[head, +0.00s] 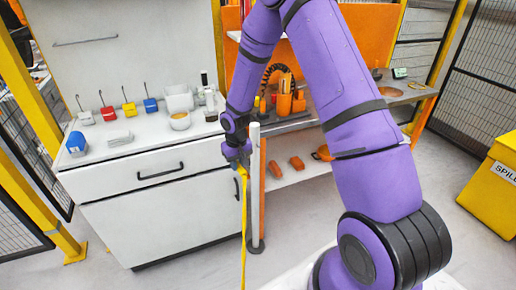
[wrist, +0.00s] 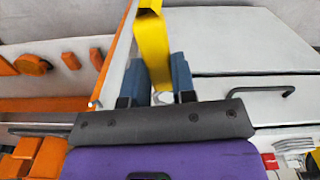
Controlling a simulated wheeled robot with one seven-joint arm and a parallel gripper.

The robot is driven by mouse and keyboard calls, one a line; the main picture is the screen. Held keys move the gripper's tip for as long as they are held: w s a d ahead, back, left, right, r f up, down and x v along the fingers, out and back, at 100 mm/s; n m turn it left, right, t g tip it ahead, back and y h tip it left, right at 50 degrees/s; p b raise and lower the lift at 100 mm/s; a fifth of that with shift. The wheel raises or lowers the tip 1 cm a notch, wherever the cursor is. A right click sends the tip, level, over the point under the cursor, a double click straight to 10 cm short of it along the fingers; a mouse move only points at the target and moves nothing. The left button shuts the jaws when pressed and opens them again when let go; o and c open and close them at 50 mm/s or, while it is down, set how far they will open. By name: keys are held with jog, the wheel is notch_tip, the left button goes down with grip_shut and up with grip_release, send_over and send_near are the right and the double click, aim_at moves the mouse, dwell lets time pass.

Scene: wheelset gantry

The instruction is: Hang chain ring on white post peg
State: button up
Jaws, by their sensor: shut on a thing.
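My gripper (head: 238,160) is shut on the yellow chain (head: 244,205), which hangs down from it as a long strip. In the wrist view the yellow chain (wrist: 153,50) comes out between the two blue-grey fingers of my gripper (wrist: 158,75). The ring at its end is hidden in the jaws or too small to make out. The white post (head: 255,185) stands upright on a dark foot, just right of my gripper in the head view.
A white cabinet (head: 180,215) with a worktop stands behind and left, with small coloured blocks and containers on top. An orange-backed bench with a shelf (head: 310,166) is behind the post. A yellow spill bin (head: 495,185) stands far right. The floor around the post's foot looks clear.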

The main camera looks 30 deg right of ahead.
jog(key=w+d+f+t, duration=0.3)
jog(key=d+f+t, duration=0.2)
jog(key=f+t, duration=0.4)
jog(key=s+d+m+t+h, duration=0.2)
jog(key=s+d+t, duration=0.4)
jog(key=d, duration=0.2)
jog(key=shift+r+x, duration=0.1)
jog(key=shift+x, duration=2.4)
jog(key=shift+r+x, duration=0.15)
jog(key=shift+x, duration=2.35)
jog(key=shift+w+f, duration=0.2)
jog(key=shift+f, duration=0.25)
jog(key=shift+s+a+f, duration=0.1)
jog(key=shift+f, duration=0.05)
